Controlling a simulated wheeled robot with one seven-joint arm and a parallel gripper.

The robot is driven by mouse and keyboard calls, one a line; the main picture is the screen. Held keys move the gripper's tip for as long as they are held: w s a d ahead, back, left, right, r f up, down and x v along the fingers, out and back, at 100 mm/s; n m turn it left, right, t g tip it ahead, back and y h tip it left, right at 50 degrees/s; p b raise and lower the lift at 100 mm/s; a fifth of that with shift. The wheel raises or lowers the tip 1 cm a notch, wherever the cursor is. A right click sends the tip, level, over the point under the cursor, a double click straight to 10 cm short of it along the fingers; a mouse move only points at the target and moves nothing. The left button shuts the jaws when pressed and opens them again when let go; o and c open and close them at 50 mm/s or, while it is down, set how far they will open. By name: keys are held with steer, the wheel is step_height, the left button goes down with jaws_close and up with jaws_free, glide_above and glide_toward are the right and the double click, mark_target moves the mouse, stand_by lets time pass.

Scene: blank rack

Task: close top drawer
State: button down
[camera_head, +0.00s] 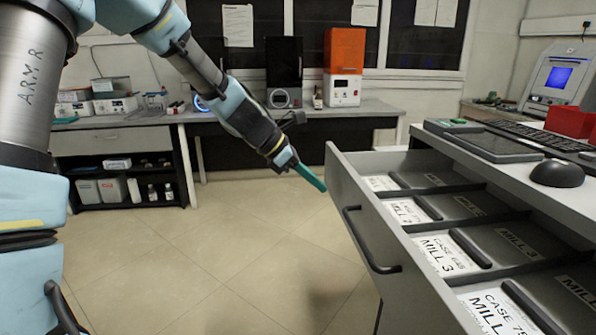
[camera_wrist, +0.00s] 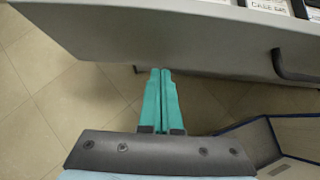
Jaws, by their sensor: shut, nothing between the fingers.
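The top drawer (camera_head: 345,195) is grey and pulled out, with its front panel facing left in the head view. It has a dark bar handle (camera_head: 366,243) and compartments holding labelled cards. In the wrist view the drawer front (camera_wrist: 190,38) spans the top, with part of the handle (camera_wrist: 285,68) at the right. My gripper (camera_head: 322,187) has teal fingers, shut and empty. The fingertips (camera_wrist: 161,72) are close to the drawer front near its far end, away from the handle. I cannot tell whether they touch it.
The counter (camera_head: 420,132) above the drawer carries a black mouse (camera_head: 557,173), a keyboard (camera_head: 520,133) and a red box (camera_head: 570,120). A bench (camera_head: 360,108) with devices stands at the back. The tiled floor (camera_head: 230,240) left of the drawer is clear. A blue-edged box (camera_wrist: 245,140) shows at the wrist view's lower right.

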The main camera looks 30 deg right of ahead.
steer(key=shift+s+d, duration=0.25)
steer(key=shift+d, duration=0.35)
steer(key=shift+s+d, duration=0.25)
steer(key=shift+d, duration=0.3)
steer(key=shift+r, duration=0.1)
